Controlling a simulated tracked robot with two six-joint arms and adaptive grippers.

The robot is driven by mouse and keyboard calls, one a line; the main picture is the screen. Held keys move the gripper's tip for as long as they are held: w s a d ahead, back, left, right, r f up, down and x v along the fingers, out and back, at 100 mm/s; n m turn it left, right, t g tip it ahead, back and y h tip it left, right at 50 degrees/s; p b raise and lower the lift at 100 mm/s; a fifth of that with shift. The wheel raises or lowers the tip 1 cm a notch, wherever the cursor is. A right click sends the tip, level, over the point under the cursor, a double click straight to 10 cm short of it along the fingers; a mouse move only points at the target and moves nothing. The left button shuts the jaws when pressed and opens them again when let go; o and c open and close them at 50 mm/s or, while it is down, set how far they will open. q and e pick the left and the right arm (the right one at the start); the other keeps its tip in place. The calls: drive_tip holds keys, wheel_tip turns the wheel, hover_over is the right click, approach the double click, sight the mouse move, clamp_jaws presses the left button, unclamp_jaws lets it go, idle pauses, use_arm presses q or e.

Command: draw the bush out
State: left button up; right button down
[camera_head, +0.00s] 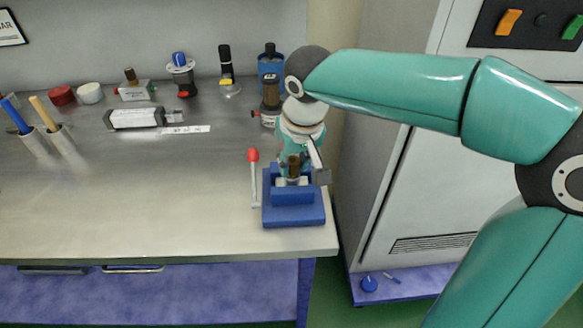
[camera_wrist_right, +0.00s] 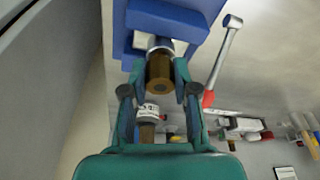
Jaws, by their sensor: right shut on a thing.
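The brown bush (camera_head: 293,166) stands upright at the blue vise (camera_head: 293,215) near the bench's right front corner. In the right wrist view the bush (camera_wrist_right: 159,73) shows its round end with a small dark hole, and a silver collar (camera_wrist_right: 160,44) sits between it and the vise (camera_wrist_right: 168,18). My right gripper (camera_head: 298,168) comes down over the vise; in the wrist view its fingers (camera_wrist_right: 160,76) flank the bush and are shut on it. Whether the bush has shifted in the collar cannot be told. My left gripper is not in view.
Several bottles and fittings, such as a blue canister (camera_head: 271,66), line the bench's back. The bench's front left is clear. A white cabinet (camera_head: 420,190) stands right.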

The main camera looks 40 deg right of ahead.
drive_tip(key=shift+r+p, duration=0.8)
drive_tip(key=shift+r, duration=0.3)
drive_tip(key=shift+r, duration=0.15)
drive_tip(key=shift+r+p, duration=2.15)
drive_tip(key=shift+r, duration=0.25)
drive_tip(key=shift+f, duration=0.1)
